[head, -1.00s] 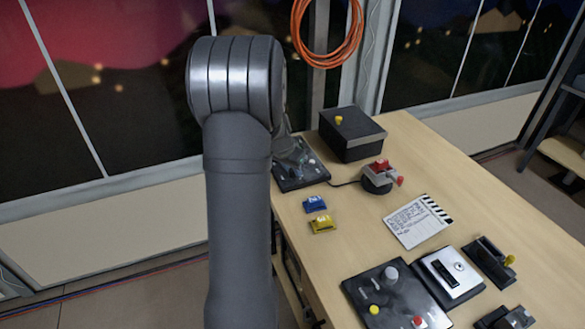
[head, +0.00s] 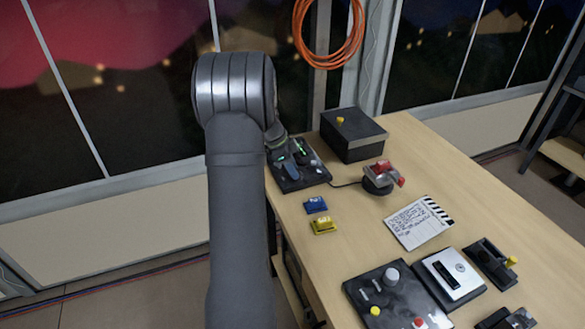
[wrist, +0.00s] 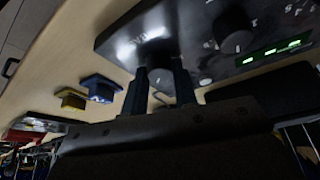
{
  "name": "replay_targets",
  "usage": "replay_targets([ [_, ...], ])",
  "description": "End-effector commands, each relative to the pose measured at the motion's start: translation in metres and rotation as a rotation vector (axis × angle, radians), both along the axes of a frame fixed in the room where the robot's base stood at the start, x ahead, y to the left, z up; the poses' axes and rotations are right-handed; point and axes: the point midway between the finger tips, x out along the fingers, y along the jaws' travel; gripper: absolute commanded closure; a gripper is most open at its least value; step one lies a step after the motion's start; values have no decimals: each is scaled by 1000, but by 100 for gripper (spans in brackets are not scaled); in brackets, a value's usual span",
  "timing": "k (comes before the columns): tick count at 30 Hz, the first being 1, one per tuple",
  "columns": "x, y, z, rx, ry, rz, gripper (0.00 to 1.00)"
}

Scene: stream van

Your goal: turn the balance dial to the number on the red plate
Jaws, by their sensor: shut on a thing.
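A black panel (head: 314,177) lies at the table's far left end, partly hidden behind my arm in the head view. In the wrist view this panel (wrist: 192,22) carries two dark round knobs and green lights (wrist: 268,53). My gripper (wrist: 160,84) is shut on one knob (wrist: 156,53). The other knob (wrist: 233,30) stands free to the right. I cannot tell which is the balance dial; the markings are too blurred to read.
A black box (head: 352,138) with a yellow knob stands behind the panel. A device with red parts (head: 380,180), a clapperboard (head: 418,222) and several control panels, one with a grey knob (head: 390,276), occupy the right and front. Bare tabletop lies between them.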

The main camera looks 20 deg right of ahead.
Motion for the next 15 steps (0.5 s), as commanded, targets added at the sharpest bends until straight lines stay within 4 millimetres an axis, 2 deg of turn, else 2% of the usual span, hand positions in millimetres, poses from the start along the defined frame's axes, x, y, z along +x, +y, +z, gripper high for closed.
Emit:
replay_targets([
  [6, 1, 0, 0, 1, -1, -121, 97],
  [15, 2, 0, -1, 2, -1, -200, 97],
])
